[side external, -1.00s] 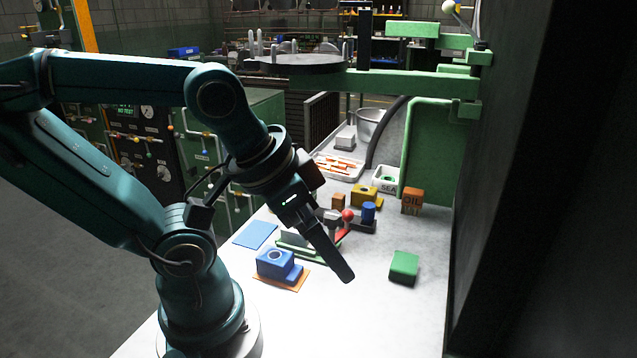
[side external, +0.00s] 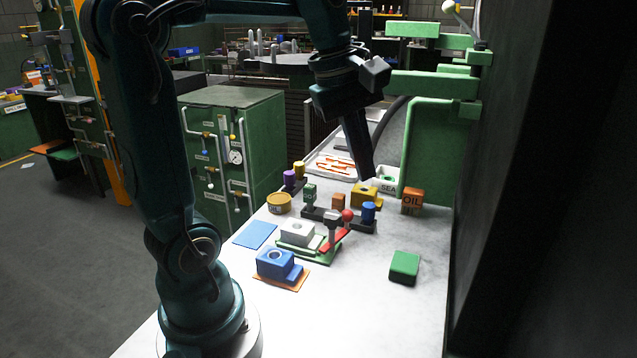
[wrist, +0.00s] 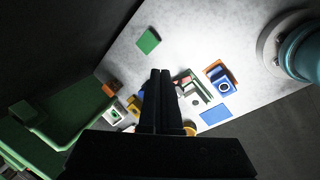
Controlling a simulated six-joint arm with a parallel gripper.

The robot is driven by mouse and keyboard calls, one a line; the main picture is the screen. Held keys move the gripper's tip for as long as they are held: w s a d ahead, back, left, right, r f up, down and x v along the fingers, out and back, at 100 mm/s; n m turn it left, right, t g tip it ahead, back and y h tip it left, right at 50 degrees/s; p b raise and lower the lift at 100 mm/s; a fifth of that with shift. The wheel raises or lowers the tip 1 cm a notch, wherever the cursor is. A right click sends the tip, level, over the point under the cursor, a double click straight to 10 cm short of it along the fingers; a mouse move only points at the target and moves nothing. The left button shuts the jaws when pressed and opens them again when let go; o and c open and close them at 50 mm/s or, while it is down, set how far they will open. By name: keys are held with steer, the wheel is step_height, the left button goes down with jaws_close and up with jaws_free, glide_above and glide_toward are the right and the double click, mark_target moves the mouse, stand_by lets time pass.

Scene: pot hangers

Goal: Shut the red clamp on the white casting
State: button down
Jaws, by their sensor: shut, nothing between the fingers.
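The white casting (side external: 293,231) sits upright on a green fixture base (side external: 318,256), on the bench in the middle of the side view. The red clamp (side external: 336,239) is at the right end of that base, by a grey post. Its bar lies beside the casting, not over it, and a red ball (side external: 347,215) shows just above it. My gripper (side external: 367,177) is raised above and behind the fixture, apart from clamp and casting, pointing down. In the wrist view my gripper (wrist: 160,73) is shut and empty; its fingers hide part of the bench next to the fixture.
A blue block (side external: 274,264) on an orange plate stands in front of the fixture. A green block (side external: 404,267) is to the right. Behind are a yellow block (side external: 366,196), a blue cylinder (side external: 368,211) and an orange OIL box (side external: 412,201).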

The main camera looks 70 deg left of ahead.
steer(key=a+f+n, duration=0.3)
steer(key=a+n, duration=0.1)
steer(key=a, duration=0.4)
steer(key=a+f+n+g+h, duration=0.1)
steer(key=a+f+n, duration=0.3)
steer(key=a, duration=0.5)
steer(key=shift+w+n+g+h, duration=0.3)
steer(key=shift+w+n, duration=0.15)
steer(key=shift+n, duration=0.15)
steer(key=x, duration=1)
